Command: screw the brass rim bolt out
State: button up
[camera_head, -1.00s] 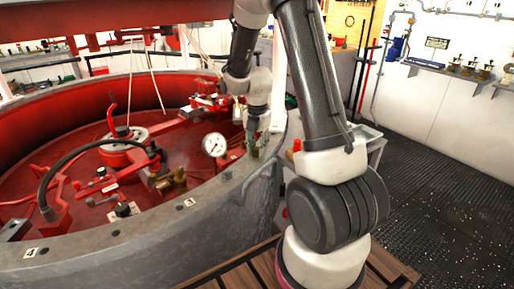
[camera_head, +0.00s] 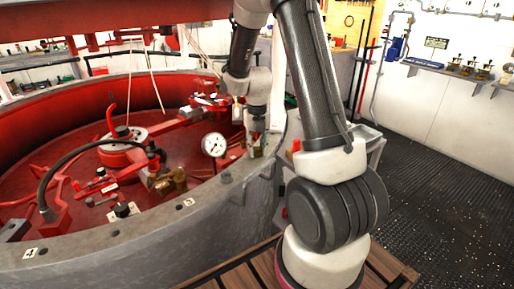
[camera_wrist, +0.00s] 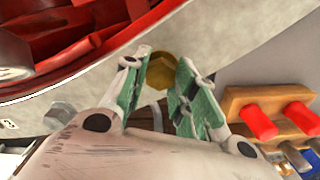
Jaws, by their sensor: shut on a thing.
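The brass rim bolt (camera_wrist: 162,70) shows its hex head between my gripper's green-padded fingers in the wrist view. It sits at the grey rim (camera_wrist: 110,75) of the big round vessel. My gripper (camera_wrist: 160,66) is shut on the bolt head, one finger on each side. In the head view my gripper (camera_head: 257,150) points down at the right side of the rim (camera_head: 150,235). The bolt cannot be made out clearly there, and how far its thread is out of the rim cannot be seen.
A grey hex bolt (camera_wrist: 60,115) stands on the rim nearby. A wooden rack (camera_wrist: 265,100) with red-handled tools is beside the rim. Inside the vessel are a white dial gauge (camera_head: 214,144), red valve parts and a black hose (camera_head: 75,155). The dark floor (camera_head: 440,190) at right is clear.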

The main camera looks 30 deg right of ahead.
aim_at(257, 149)
jog(key=shift+s, duration=0.1)
dwell(0.3)
jog(key=o, duration=1)
notch_tip(257, 149, up, 7)
jog(key=shift+r, duration=0.2)
